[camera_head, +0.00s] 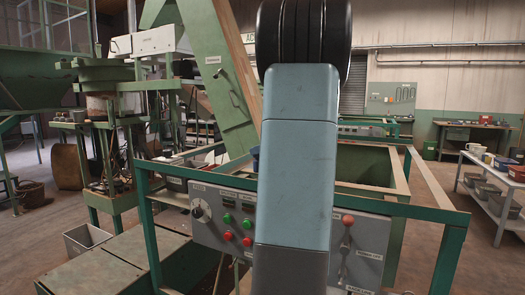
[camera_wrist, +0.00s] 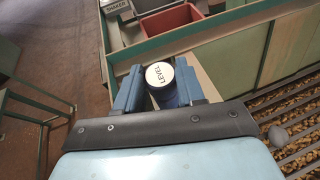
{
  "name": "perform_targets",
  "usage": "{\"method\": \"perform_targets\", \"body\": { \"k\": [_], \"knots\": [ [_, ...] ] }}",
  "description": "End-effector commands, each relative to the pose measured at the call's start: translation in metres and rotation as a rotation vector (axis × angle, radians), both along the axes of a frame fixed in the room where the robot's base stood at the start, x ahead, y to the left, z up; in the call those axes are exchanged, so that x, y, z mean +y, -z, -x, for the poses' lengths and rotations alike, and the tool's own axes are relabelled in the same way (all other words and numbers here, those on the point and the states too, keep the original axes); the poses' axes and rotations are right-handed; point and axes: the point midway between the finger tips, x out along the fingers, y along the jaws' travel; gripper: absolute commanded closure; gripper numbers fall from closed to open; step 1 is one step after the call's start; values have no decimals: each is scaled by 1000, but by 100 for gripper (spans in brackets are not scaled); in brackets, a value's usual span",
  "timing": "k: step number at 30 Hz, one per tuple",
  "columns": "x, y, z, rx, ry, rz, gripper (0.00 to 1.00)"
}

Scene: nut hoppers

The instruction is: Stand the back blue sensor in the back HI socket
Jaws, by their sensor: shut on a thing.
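The blue sensor (camera_wrist: 167,97) is a blue cylinder with a white round cap marked LEVEL. In the wrist view its cap faces the camera. My gripper (camera_wrist: 158,68) has its two blue fingers on either side of the sensor and is shut on it. The sensor's lower end is hidden. In the head view my arm hides the gripper; a small dark blue patch (camera_head: 255,158) shows at its left edge, and I cannot tell what it is. I cannot make out the back HI socket in either view.
In the wrist view, a red bin (camera_wrist: 170,20) lies beyond the fingers, beside a green rail (camera_wrist: 225,22). Several nuts (camera_wrist: 280,115) lie under bars at right. In the head view, a control panel (camera_head: 222,215) and green frame (camera_head: 425,212) stand in front.

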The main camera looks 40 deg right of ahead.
Motion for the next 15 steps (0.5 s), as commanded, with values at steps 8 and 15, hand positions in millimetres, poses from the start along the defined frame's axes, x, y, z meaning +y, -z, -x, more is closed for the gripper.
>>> {"method": "perform_targets", "body": {
  "k": [8, 15],
  "knots": [
    [0, 16, 0, 0, 4, -3, 95],
    [2, 39, -2, 1, 1, -3, 95]
  ]
}}
